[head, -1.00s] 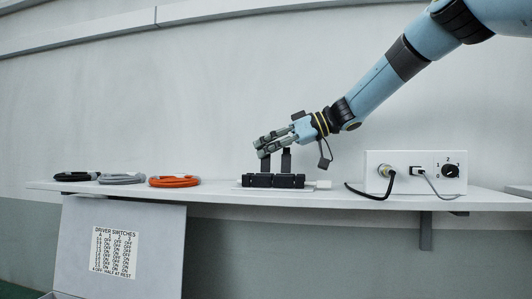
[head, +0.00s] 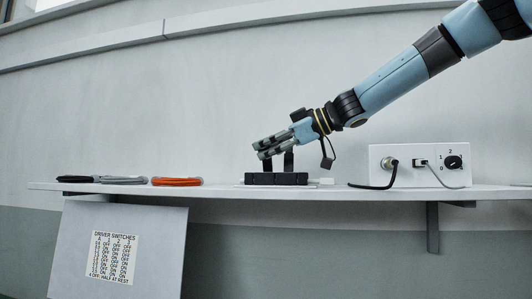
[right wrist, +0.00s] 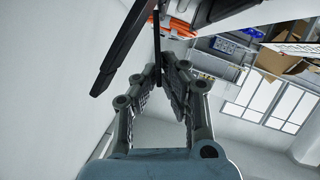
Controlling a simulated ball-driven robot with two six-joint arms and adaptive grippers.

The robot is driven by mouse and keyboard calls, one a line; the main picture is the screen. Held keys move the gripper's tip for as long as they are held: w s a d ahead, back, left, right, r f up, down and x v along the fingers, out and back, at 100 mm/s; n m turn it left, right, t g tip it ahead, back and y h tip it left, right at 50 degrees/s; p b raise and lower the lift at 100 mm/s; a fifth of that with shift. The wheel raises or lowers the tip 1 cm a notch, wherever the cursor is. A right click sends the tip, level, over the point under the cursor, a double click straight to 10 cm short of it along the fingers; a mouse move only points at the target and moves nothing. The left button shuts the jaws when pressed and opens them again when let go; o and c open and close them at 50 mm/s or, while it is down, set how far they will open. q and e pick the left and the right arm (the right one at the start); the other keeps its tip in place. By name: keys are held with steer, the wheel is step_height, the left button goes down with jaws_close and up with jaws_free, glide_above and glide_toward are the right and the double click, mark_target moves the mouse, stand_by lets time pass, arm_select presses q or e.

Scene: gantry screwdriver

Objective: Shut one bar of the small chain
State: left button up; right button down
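The small chain (head: 276,179) is a row of black links lying on a white base on the shelf. Two dark bars stand up from it, a left bar (head: 267,165) and a right bar (head: 289,162). My right gripper (head: 258,149) is just above the chain at the left bar's top, pointing left and slightly down. The right wrist view shows its fingers (right wrist: 158,66) partly open with a narrow gap. A thin dark bar (right wrist: 157,42) shows at the fingertips; whether they touch it I cannot tell. My left gripper is out of view.
A white control box (head: 400,176) with a knob and cables stands right of the chain. Black, grey (head: 122,181) and orange (head: 177,182) cable coils lie at the shelf's left. A driver switches panel (head: 110,257) is below. The shelf (head: 222,188) is clear between coils and chain.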

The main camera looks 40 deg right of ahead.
steer(key=shift+d+r, duration=0.1)
steer(key=shift+r, duration=0.05)
steer(key=c, duration=1.5)
jaws_free()
steer(key=v, duration=0.7)
steer(key=shift+s, duration=0.15)
steer(key=shift+d, duration=0.15)
